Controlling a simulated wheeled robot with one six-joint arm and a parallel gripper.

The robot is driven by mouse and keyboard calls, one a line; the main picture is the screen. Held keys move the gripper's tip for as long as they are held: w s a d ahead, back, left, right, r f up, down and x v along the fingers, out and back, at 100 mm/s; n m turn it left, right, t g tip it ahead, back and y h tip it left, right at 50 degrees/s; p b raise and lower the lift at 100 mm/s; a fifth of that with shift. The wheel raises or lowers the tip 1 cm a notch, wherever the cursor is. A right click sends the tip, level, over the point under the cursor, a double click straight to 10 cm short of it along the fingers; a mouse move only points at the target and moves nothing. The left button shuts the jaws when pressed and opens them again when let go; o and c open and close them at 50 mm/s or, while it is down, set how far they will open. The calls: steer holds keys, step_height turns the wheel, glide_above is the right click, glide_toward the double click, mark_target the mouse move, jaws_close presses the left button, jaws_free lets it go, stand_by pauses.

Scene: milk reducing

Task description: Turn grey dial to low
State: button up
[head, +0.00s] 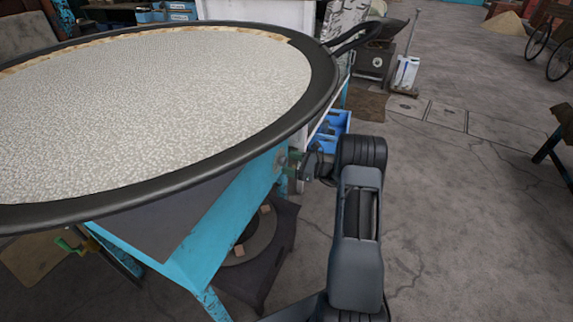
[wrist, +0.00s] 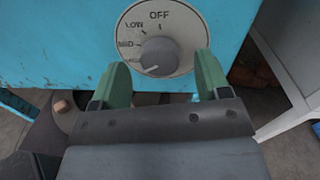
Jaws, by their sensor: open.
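The grey dial (wrist: 160,57) sits on a round, pale plate (wrist: 185,22) on the blue stand's side panel. In the head view my gripper (head: 297,164) is by the stand's right side, at the dial plate (head: 280,160).
A wide black pan (head: 318,85) full of whitish milk overhangs the blue stand (head: 215,240), above my gripper. A burner (head: 250,240) sits beneath. Blue crates (head: 333,127) stand behind my arm. The floor to the right is open.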

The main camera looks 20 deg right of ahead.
steer(key=shift+x, duration=0.9)
steer(key=c, duration=0.9)
